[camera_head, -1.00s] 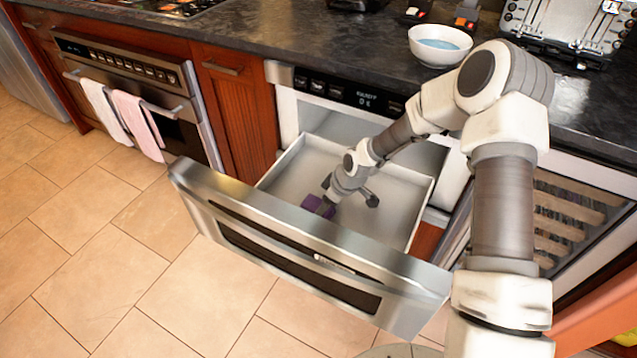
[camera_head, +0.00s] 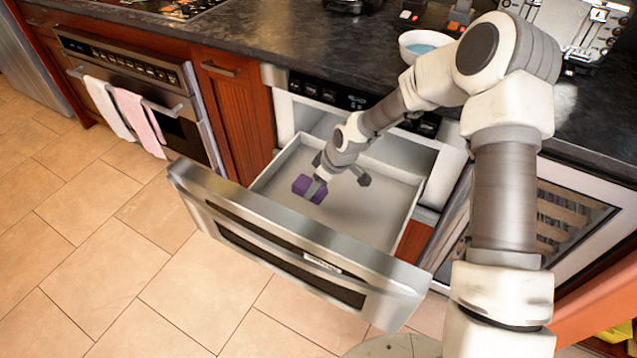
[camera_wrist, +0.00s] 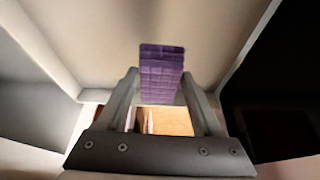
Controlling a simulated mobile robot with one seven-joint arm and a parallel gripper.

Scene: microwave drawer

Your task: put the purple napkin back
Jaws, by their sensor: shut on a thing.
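The purple napkin (camera_head: 305,188) is a small folded block inside the open microwave drawer (camera_head: 384,206). It also shows between my fingers in the wrist view (camera_wrist: 161,70). My gripper (camera_head: 317,189) reaches down into the drawer and is shut on the napkin; in the wrist view my gripper (camera_wrist: 160,88) has one finger on each side of it. The napkin is near the left part of the drawer, behind its front panel. I cannot tell whether it touches the drawer floor.
The steel drawer front (camera_head: 290,245) stands pulled out over the tiled floor. A white bowl (camera_head: 420,50) sits on the dark counter (camera_head: 270,45) above. White and pink towels (camera_head: 138,120) hang on the oven at left. The rest of the drawer floor is bare.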

